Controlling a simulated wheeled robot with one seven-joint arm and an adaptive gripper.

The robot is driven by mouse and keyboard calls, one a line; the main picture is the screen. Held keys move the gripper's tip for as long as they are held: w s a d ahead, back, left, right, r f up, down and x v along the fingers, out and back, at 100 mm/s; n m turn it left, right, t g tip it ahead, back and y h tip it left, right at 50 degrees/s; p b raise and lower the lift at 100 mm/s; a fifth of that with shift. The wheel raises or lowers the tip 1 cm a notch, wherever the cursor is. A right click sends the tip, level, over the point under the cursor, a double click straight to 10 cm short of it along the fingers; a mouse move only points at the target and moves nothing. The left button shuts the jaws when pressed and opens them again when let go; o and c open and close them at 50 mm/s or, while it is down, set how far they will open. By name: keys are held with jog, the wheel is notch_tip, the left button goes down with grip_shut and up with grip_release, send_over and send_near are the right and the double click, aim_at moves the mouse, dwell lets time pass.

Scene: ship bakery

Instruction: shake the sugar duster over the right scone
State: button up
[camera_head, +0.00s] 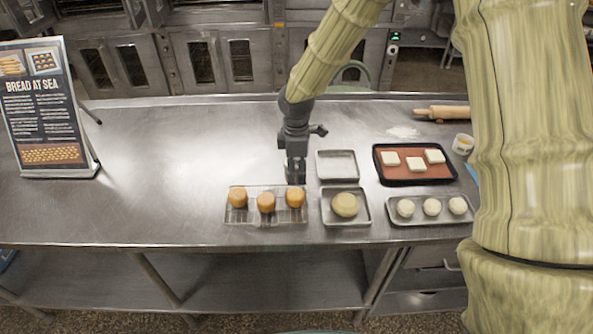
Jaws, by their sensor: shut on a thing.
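Three golden-brown scones sit in a row on a wire rack (252,218) near the table's front edge. They are the left scone (238,197), the middle scone (266,202) and the right scone (296,196). My gripper (295,170) points down just behind the right scone, close above it in the picture. It is shut on a small grey metallic thing, seemingly the sugar duster (295,176), which is mostly hidden by the fingers and blends with them. I cannot tell its tilt or its exact height above the scone.
An empty metal tray (337,165) stands right of my gripper. A tray with a dough disc (345,205) is in front of it. Further right are a tray of dough balls (432,207), a dark tray with white squares (413,163) and a rolling pin (442,112). A sign (45,105) stands left; the left tabletop is clear.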

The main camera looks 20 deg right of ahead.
jog(key=shift+s+a+r, duration=0.1)
jog(key=shift+s+a, duration=0.1)
jog(key=shift+s, duration=0.4)
jog(key=shift+s+a, duration=0.15)
jog(key=shift+s, duration=0.45)
jog(key=shift+w+d+p, duration=0.2)
jog(key=shift+w+p, duration=0.05)
jog(key=shift+w, duration=0.35)
jog(key=shift+w+d+p, duration=0.2)
jog(key=shift+w, duration=0.4)
jog(key=shift+s+a, duration=0.2)
jog(key=shift+s, duration=0.4)
jog(key=shift+s+a, duration=0.15)
jog(key=shift+s, duration=0.4)
jog(key=shift+w+d+p, duration=0.2)
jog(key=shift+w+p, duration=0.05)
jog(key=shift+w, duration=0.35)
jog(key=shift+w+d+p, duration=0.15)
jog(key=shift+w+p, duration=0.05)
jog(key=shift+w, duration=0.35)
jog(key=shift+s+a, duration=0.2)
jog(key=shift+s, duration=0.4)
jog(key=shift+s+a, duration=0.2)
jog(key=shift+s, duration=0.4)
jog(key=shift+d, duration=0.1)
jog(key=shift+w, duration=0.1)
